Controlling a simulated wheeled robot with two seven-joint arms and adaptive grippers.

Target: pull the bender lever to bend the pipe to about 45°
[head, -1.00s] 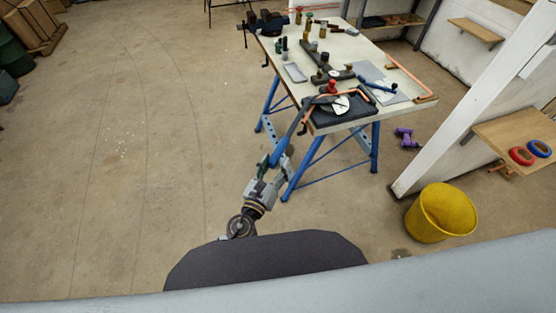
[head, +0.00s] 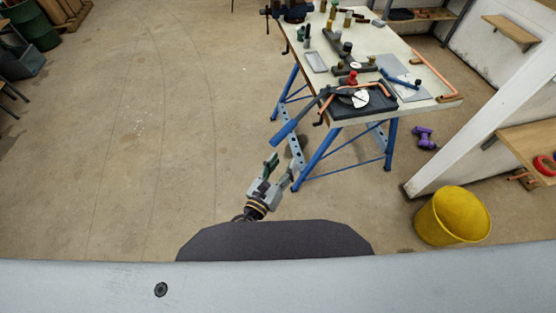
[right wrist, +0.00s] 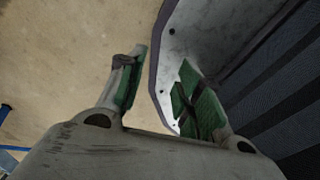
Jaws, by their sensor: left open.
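The pipe bender (head: 358,99) sits on a dark base at the near corner of the workbench. Its lever ends in a blue handle (head: 288,129) that juts past the bench edge to the lower left. A copper pipe (head: 379,88) lies at the bender; its exact bend is too small to read. My left gripper (head: 281,166) is open and empty, below the handle end and apart from it. My right gripper (right wrist: 162,60) shows in the right wrist view with its green-padded fingers apart and nothing between them.
A yellow bucket (head: 453,216) and a purple tool (head: 424,138) are on the floor at right.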

